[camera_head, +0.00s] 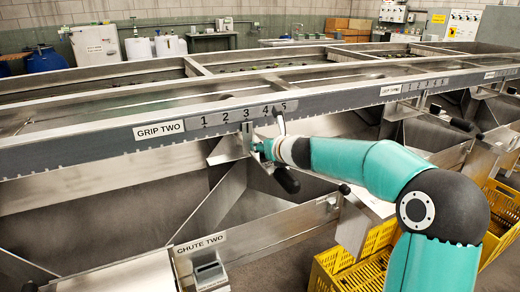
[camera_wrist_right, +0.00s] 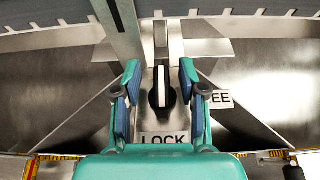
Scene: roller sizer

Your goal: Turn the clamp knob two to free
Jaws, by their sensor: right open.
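The clamp knob two (camera_wrist_right: 160,96) is a black round knob with a pale bar across it, seen in the right wrist view. Its bar stands upright in the picture, in line with the LOCK label (camera_wrist_right: 163,138) below it. The FREE label (camera_wrist_right: 219,98) is to the right, partly hidden by a finger. My right gripper (camera_wrist_right: 160,80) is open, one teal finger on each side of the knob, with visible gaps. In the head view my right gripper (camera_head: 261,148) is at the bracket under the GRIP TWO scale; the knob cannot be made out there. My left gripper is not seen.
The GRIP TWO plate (camera_head: 160,130) and numbered scale (camera_head: 243,115) run along the grey rail above. A black handle (camera_head: 287,180) hangs close to my right gripper. Sloping metal chute walls surround it. Yellow crates (camera_head: 350,268) stand below at right.

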